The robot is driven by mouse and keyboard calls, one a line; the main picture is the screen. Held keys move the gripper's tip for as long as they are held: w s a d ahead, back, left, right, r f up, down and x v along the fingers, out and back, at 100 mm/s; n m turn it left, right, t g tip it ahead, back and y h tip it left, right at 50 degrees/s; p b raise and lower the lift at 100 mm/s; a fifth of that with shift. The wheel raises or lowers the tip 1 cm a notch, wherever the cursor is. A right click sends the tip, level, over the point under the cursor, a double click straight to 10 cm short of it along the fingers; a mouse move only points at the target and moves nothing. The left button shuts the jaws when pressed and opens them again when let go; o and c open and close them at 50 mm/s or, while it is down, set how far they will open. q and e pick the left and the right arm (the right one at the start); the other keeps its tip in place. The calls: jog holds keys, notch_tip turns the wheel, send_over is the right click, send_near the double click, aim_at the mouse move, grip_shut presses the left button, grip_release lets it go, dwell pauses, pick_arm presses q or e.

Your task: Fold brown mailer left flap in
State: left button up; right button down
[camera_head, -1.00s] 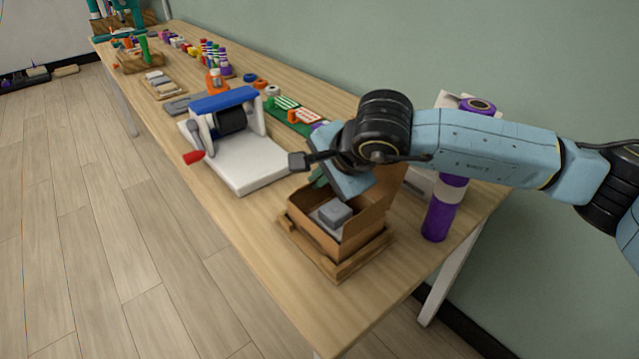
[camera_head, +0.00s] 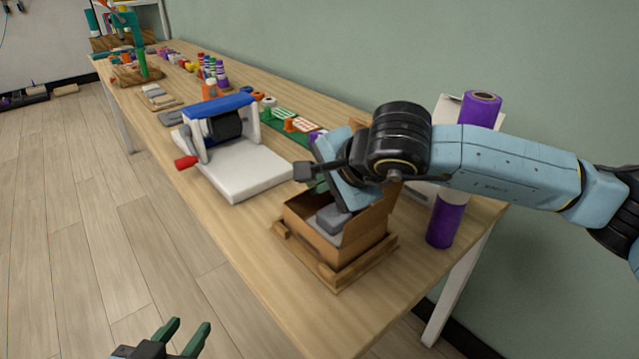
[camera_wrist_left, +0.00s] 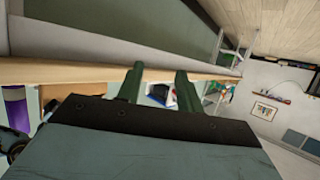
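The brown mailer (camera_head: 312,239) is an open cardboard box with a grey block (camera_head: 333,217) inside. It sits in a wooden tray (camera_head: 338,284) at the table's near right end. One brown panel stands up at its right rear; my right arm hides part of the box's far side. My right gripper (camera_head: 320,184) is over the far left part of the box, its green fingertips mostly hidden behind the wrist. My left gripper (camera_head: 186,338) is low in front of the table, away from the box. Its green fingers are apart and empty, also in the left wrist view (camera_wrist_left: 160,84).
A white press with a blue top (camera_head: 246,172) stands left of the box. A purple roll (camera_head: 446,220) stands upright to the right, close to the box. Bare tabletop (camera_head: 245,222) lies between press and tray. Small supplies line the table's far part.

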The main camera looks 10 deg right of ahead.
jog(key=c, duration=2.1)
grip_release()
jog(key=shift+c, duration=0.2)
jog(key=o, duration=0.5)
jog(key=shift+c, duration=0.2)
jog(key=shift+r, duration=0.1)
